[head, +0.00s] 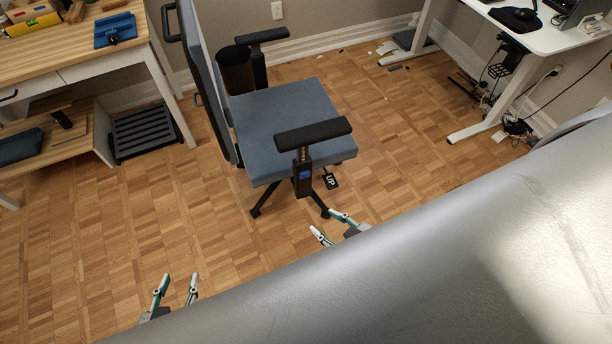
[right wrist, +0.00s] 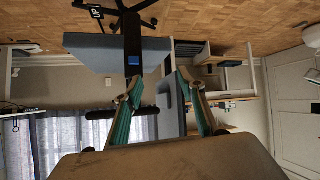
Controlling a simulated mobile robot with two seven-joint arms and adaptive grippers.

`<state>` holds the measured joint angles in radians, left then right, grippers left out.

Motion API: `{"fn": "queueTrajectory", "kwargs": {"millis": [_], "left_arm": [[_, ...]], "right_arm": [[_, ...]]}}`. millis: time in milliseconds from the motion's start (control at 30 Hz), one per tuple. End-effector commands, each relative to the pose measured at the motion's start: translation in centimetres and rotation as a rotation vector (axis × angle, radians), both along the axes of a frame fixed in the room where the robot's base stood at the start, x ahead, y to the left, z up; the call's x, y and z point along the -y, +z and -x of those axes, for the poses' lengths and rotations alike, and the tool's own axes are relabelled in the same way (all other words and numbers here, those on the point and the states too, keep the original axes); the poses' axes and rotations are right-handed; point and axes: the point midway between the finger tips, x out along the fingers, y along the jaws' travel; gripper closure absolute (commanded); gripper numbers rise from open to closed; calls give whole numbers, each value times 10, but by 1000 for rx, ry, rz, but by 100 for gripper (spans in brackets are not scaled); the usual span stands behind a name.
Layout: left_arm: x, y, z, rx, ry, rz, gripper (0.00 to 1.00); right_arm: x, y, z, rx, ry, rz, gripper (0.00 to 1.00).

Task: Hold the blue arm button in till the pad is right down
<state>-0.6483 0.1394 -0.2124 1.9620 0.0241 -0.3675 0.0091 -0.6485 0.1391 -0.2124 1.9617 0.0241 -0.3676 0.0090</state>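The grey-blue office chair (head: 285,115) stands mid-floor in the head view. Its near armrest has a black pad (head: 314,134) on a black post, raised above the seat. The blue arm button (head: 305,174) is on the outer face of that post; it also shows in the upside-down right wrist view (right wrist: 134,60). My right gripper (head: 323,221) is open and empty, below and slightly right of the button in the head view, apart from it. Its spread fingers show in the right wrist view (right wrist: 158,78). My left gripper (head: 180,282) is open and empty over the floor, lower left.
A lever tag marked UP (head: 330,181) hangs under the seat. The far armrest pad (head: 262,36) is at the back, near a dark bin (head: 235,72). A wooden workbench (head: 80,45) is left, a white desk (head: 540,38) right. Floor left of the chair is clear.

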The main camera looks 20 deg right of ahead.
Motion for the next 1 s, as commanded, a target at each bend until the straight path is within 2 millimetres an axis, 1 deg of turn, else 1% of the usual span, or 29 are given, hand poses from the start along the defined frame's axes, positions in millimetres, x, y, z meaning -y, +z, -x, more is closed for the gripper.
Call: {"fn": "queueTrajectory", "kwargs": {"millis": [100, 133, 167, 200, 267, 300, 1000], "left_arm": [[0, 0, 0, 0, 0, 0, 60], [0, 0, 0, 0, 0, 0, 60], [0, 0, 0, 0, 0, 0, 60], [0, 0, 0, 0, 0, 0, 60], [0, 0, 0, 0, 0, 0, 60], [0, 0, 0, 0, 0, 0, 60], [0, 0, 0, -1, 0, 0, 60]], "right_arm": [[0, 0, 0, 0, 0, 0, 60], [0, 0, 0, 0, 0, 0, 63], [0, 0, 0, 0, 0, 0, 70], [0, 0, 0, 0, 0, 0, 81], [0, 0, 0, 0, 0, 0, 96], [0, 0, 0, 0, 0, 0, 100], [0, 0, 0, 0, 0, 0, 100]]}}
